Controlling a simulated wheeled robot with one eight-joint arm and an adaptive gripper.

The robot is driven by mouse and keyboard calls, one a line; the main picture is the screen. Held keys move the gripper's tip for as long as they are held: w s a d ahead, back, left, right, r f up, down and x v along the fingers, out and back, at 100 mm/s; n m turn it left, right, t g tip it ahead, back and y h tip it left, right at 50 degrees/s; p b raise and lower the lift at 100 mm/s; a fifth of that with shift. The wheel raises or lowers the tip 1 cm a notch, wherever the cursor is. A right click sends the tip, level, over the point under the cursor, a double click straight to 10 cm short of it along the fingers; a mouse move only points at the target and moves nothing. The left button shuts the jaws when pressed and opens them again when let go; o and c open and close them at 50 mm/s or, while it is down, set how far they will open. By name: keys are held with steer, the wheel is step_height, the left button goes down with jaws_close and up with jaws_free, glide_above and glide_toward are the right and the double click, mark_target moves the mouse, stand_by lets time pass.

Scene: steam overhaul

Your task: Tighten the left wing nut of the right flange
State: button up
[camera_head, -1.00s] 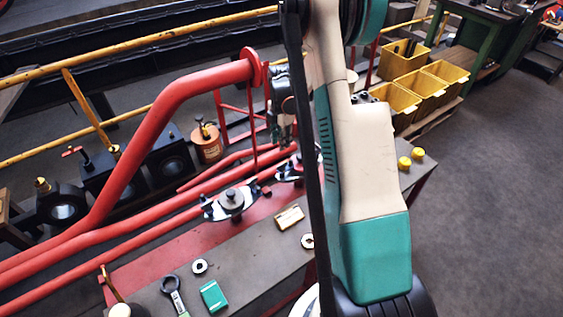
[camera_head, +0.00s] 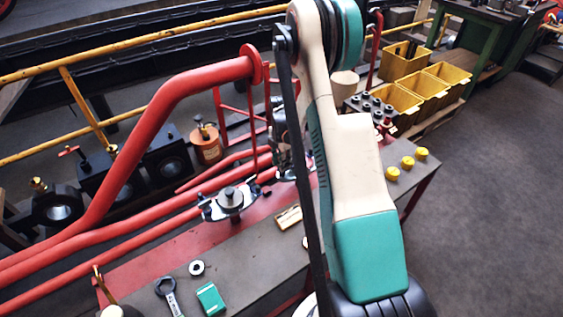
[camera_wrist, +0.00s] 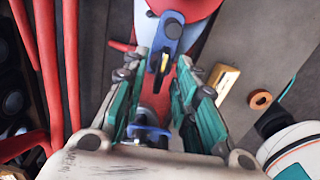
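In the wrist view my gripper (camera_wrist: 166,68) has its two green fingers apart, one on each side of a blue wing-shaped piece (camera_wrist: 172,30), which looks like a wing nut. I cannot tell whether a finger touches it. A second blue piece (camera_wrist: 150,134) shows lower down between the fingers, partly hidden by the gripper body. In the head view a flange with a dark knob (camera_head: 230,198) sits on the red pipe, left of my arm. The right flange (camera_head: 286,172) is mostly hidden behind my arm, so its wing nuts cannot be made out there.
The grey bench (camera_head: 245,258) holds a wrench (camera_head: 168,292), a green box (camera_head: 210,298), a white ring (camera_head: 196,267) and a brass block (camera_head: 289,217). Yellow caps (camera_head: 407,162) lie at its right end. A large red pipe (camera_head: 160,115) rises at left. Floor at right is clear.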

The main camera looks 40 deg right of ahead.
jaws_close()
steer(key=m+b, duration=0.1)
steer(key=m, duration=0.2)
steer(key=shift+w+m, duration=0.1)
steer(key=shift+m, duration=0.2)
steer(key=m, duration=0.4)
steer(key=shift+w+d+m+b, duration=0.1)
steer(key=shift+m+b, duration=0.2)
steer(key=shift+b, duration=0.05)
steer(key=m, duration=0.5)
steer(key=shift+d+b, duration=0.1)
steer(key=shift+b, duration=0.25)
steer(key=m, duration=0.5)
steer(key=shift+w, duration=0.1)
steer(key=shift+d, duration=0.1)
